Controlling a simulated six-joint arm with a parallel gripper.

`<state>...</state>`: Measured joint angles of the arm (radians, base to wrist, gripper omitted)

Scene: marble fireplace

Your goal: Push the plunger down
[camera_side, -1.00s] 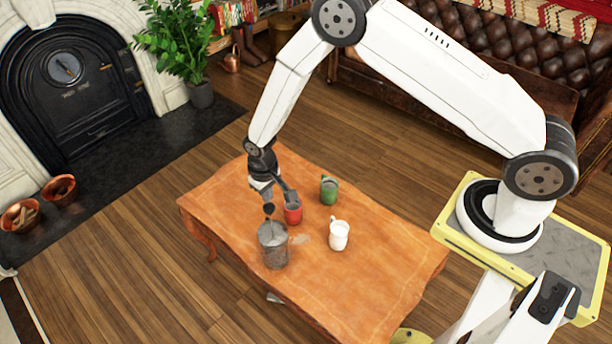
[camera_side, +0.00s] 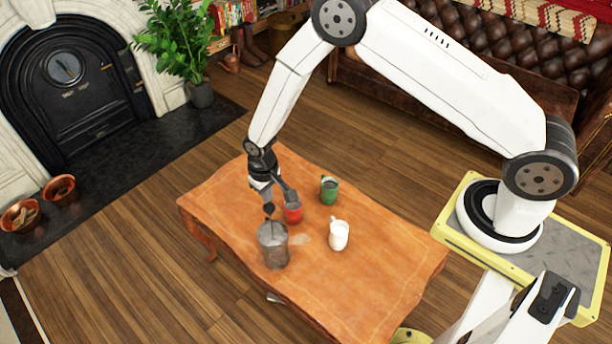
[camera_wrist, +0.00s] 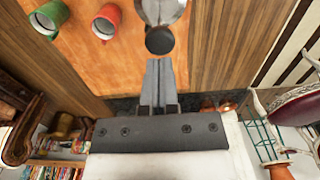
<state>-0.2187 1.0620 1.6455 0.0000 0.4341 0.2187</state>
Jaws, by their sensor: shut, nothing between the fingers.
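The French press (camera_side: 273,247) stands upright on the wooden table (camera_side: 340,290). Its dark round plunger knob (camera_side: 269,209) sits on a thin rod raised above the lid. My gripper (camera_side: 267,199) is shut and empty, pointing down just above the knob in the side view. In the wrist view the closed fingertips (camera_wrist: 159,62) lie right by the knob (camera_wrist: 160,40), with the metal lid (camera_wrist: 165,11) beyond it. I cannot tell whether the fingertips touch the knob.
A red mug (camera_side: 292,215) stands close behind the press, partly behind my gripper. A green mug (camera_side: 329,190) and a white mug (camera_side: 339,236) stand further right. The table's right and front parts are clear. A potted plant (camera_side: 181,45) and fireplace (camera_side: 70,85) are well away.

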